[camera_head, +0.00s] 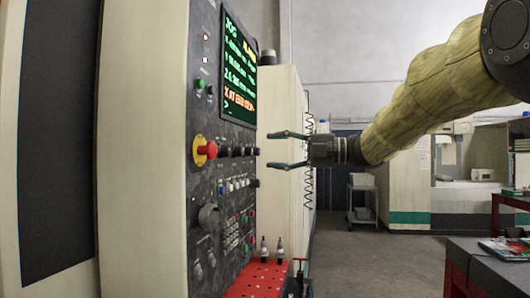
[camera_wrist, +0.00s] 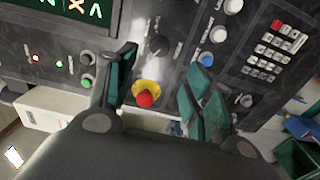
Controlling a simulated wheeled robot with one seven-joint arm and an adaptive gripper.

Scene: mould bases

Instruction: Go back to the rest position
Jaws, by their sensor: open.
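My gripper (camera_head: 288,150) is open and empty in the head view, reaching in from the right with its fingers pointing left at the control panel (camera_head: 222,165). In the wrist view my gripper (camera_wrist: 165,90) has its two teal fingers apart, with a red emergency-stop button (camera_wrist: 145,99) on a yellow ring seen between them. In the head view the red button (camera_head: 210,149) sits at the panel's left, to the left of the fingertips. I see a gap in the picture between fingers and button; how far apart they are in depth I cannot tell.
A lit screen (camera_head: 240,70) is above the panel's knobs. A dark-topped table (camera_head: 490,268) stands at the lower right. A cart (camera_head: 363,200) stands farther back. The grey floor (camera_head: 370,265) between is clear.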

